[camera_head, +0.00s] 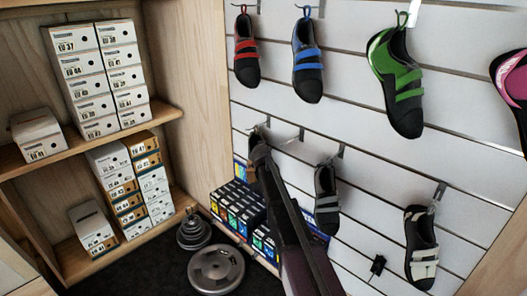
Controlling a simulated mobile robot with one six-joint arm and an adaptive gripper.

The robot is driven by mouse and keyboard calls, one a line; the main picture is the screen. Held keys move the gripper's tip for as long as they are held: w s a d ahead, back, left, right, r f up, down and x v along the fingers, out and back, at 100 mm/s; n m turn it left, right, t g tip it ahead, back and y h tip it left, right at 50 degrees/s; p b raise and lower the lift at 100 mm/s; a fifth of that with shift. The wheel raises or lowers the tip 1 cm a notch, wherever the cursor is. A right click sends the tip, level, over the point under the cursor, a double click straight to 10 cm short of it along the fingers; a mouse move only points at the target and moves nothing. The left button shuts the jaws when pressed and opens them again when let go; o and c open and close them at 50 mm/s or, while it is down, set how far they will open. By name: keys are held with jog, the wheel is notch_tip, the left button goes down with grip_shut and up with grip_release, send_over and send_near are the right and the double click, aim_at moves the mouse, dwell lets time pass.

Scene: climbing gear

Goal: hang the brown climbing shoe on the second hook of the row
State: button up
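My arm reaches up from the bottom of the head view, and my gripper (260,153) is at the left end of the lower hook row. A dark brownish shoe (256,135) shows there, mostly hidden behind my gripper. I cannot tell whether it hangs on the first hook or is held, nor whether my fingers are open or shut.
A black and beige shoe (421,248) hangs farther right. Red (246,52), blue (307,62) and green (398,85) shoes hang in the row above. Shelves with shoe boxes (85,80) stand left. Small boxes (240,208) and weight plates (216,269) are below.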

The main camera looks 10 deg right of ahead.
aim_at(250, 151)
grip_shut()
jog(key=shift+r, duration=0.25)
jog(key=shift+s+a+r+p, duration=0.15)
jog(key=shift+r+p, duration=0.15)
jog(key=shift+p, duration=0.3)
jog(key=shift+r, duration=0.1)
jog(key=shift+s+a, duration=0.15)
jog(key=shift+s, duration=0.05)
dwell(0.4)
jog(key=shift+s+a+r, duration=0.1)
jog(key=shift+s+a, duration=0.35)
jog(key=shift+a, duration=0.2)
jog(key=shift+s+a+r, duration=0.1)
jog(key=shift+s+a, duration=0.35)
jog(key=shift+a, duration=0.2)
jog(key=shift+s+a, duration=0.1)
jog(key=shift+s+a, duration=0.45)
jog(key=shift+a, duration=0.2)
jog(key=shift+s+a, duration=0.45)
jog(key=shift+a, duration=0.2)
